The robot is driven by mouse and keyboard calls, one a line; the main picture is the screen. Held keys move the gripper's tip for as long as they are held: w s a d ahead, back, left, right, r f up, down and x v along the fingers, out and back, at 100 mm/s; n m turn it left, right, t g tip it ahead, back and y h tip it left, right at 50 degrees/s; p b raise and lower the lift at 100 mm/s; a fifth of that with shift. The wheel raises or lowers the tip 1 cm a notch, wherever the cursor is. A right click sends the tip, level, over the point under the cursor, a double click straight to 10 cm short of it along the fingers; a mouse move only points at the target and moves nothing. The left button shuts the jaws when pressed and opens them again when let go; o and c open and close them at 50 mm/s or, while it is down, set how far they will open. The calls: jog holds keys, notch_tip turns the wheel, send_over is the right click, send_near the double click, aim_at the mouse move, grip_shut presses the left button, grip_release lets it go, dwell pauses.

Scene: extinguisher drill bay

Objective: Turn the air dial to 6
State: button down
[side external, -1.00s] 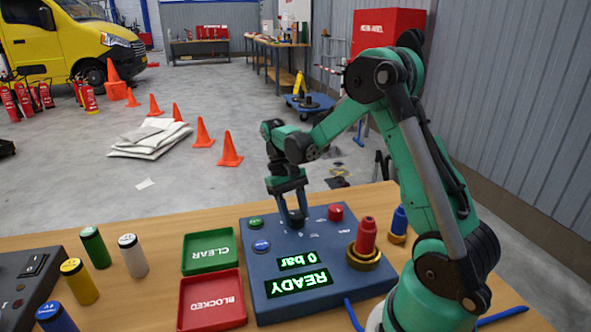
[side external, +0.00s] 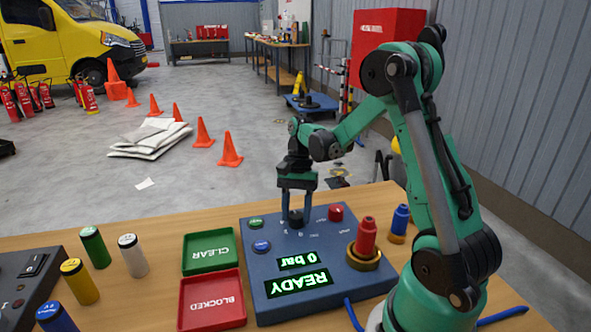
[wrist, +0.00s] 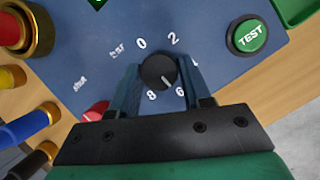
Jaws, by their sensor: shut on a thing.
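The air dial is a small black knob (wrist: 155,66) with 0, 2, 4, 6 and 8 printed around it in the wrist view. Its white mark points to the lower right, at about the 6. The dial is on the blue panel (side external: 322,246). My gripper (side external: 296,214) is above the panel, pointing down, with its fingers shut on the dial. In the wrist view my gripper (wrist: 160,77) has one finger on each side of the knob.
A green TEST button (wrist: 247,36), a blue button (side external: 261,246) and a red button (side external: 336,212) are near the dial. A red cylinder (side external: 367,237) stands in a brass ring on the panel. Green CLEAR (side external: 187,268) and red BLOCKED (side external: 183,325) trays lie left of it.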

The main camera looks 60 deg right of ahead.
jog(key=shift+m, duration=0.5)
jog(key=shift+c, duration=1.9)
grip_release()
jog(key=shift+v, duration=2.8)
jog(key=shift+s, duration=0.15)
jog(key=s+a+r+n+t+h, duration=0.1)
jog(key=a+n+t, duration=0.3)
jog(key=a+n, duration=0.4)
jog(key=a+r+n+t+h, duration=0.2)
jog(key=a+n+t, duration=0.3)
jog(key=a+n, duration=0.3)
jog(key=shift+s+r+h, duration=0.4)
jog(key=shift+h, duration=0.2)
